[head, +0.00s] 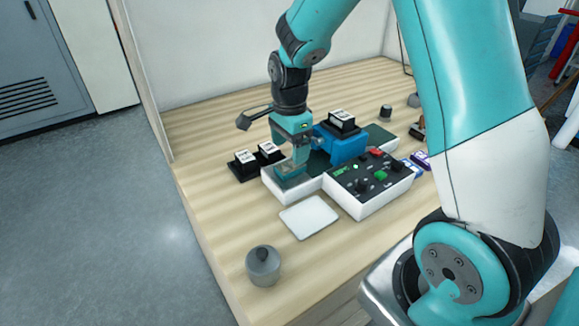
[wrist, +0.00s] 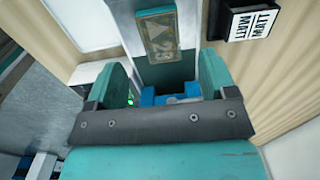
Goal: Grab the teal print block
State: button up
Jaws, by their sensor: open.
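In the wrist view, a small flat piece with a teal and gold pattern (wrist: 160,38) lies on a grey strip, just beyond my fingertips; it looks like the teal print block. In the head view my gripper hides it, so I cannot pick it out there. My gripper (head: 290,171) is low over the left end of the white laminating machine (head: 281,191). In the wrist view my gripper (wrist: 164,66) is open, its two teal fingers apart. The patterned piece is roughly in line with the gap between them. Nothing is visibly held.
A blue housing (head: 345,145) with a black roll block (head: 342,120) on top stands right of my gripper. Black labelled blocks (head: 243,165) stand to its left. A control panel (head: 368,176), a white pad (head: 309,217) and a grey pot (head: 263,268) are nearer.

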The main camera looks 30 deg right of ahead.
aim_at(290, 165)
jog(key=shift+f+p, duration=0.7)
jog(key=shift+f, duration=2)
jog(key=c, duration=1)
